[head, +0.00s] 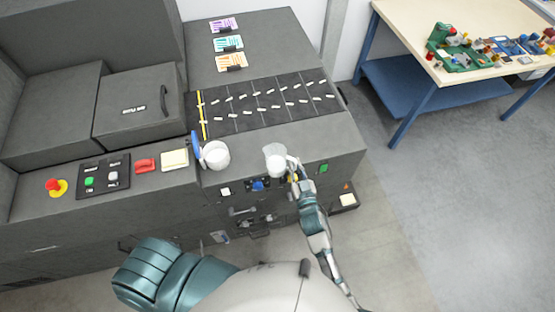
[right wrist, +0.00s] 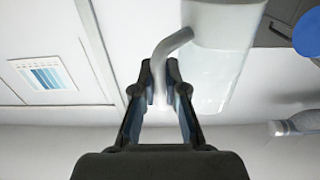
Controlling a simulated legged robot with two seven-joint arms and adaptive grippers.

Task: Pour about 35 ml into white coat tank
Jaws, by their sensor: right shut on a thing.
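A white round tank (head: 215,154) stands at the front edge of the dark machine, with an upright blue lid (head: 196,145) at its left side. My right gripper (head: 292,166) is to the right of the tank, shut on a white jug (head: 275,158). In the right wrist view, the fingers (right wrist: 160,92) close around the jug's curved grey handle (right wrist: 170,50), and the jug's pale body (right wrist: 215,45) shows beside it. The jug is apart from the tank. I cannot tell the liquid level in either. A blue disc (right wrist: 307,35) shows at the right edge. My left gripper is out of view.
Left of the tank lie a cream pad (head: 174,160), a red block (head: 145,166) and a button panel (head: 103,176). Behind are a slotted black bed (head: 265,103) and coloured cards (head: 228,43). A workbench (head: 450,25) stands at the far right, with open floor before it.

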